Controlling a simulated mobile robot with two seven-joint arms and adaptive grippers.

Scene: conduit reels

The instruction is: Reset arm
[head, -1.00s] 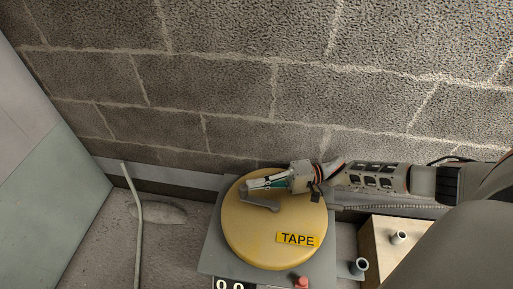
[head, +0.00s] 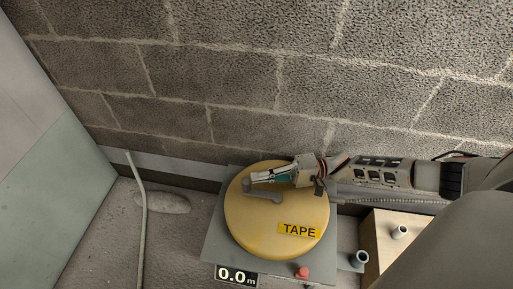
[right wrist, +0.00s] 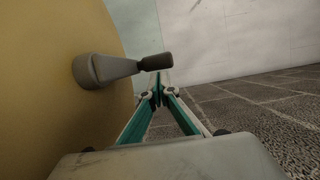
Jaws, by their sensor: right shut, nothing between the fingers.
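My right gripper (head: 254,178) is shut and empty. In the head view it lies over the far part of the yellow reel (head: 270,222), which carries a TAPE label (head: 299,230). The reel's grey crank handle (head: 263,193) lies just below the fingers in the picture. In the right wrist view the fingertips (right wrist: 157,86) meet, and the crank (right wrist: 118,68) with its dark knob shows just beyond and above them. I cannot tell whether fingers and crank touch. The yellow reel face (right wrist: 50,70) fills the left side. My left gripper is not in view.
The reel stands on a grey base with a 0.0 m display (head: 236,276) and a red button (head: 302,272). A wooden box (head: 385,238) with a grey peg stands at right. A block wall (head: 240,70) rises behind. A grey conduit (head: 143,220) stands at left.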

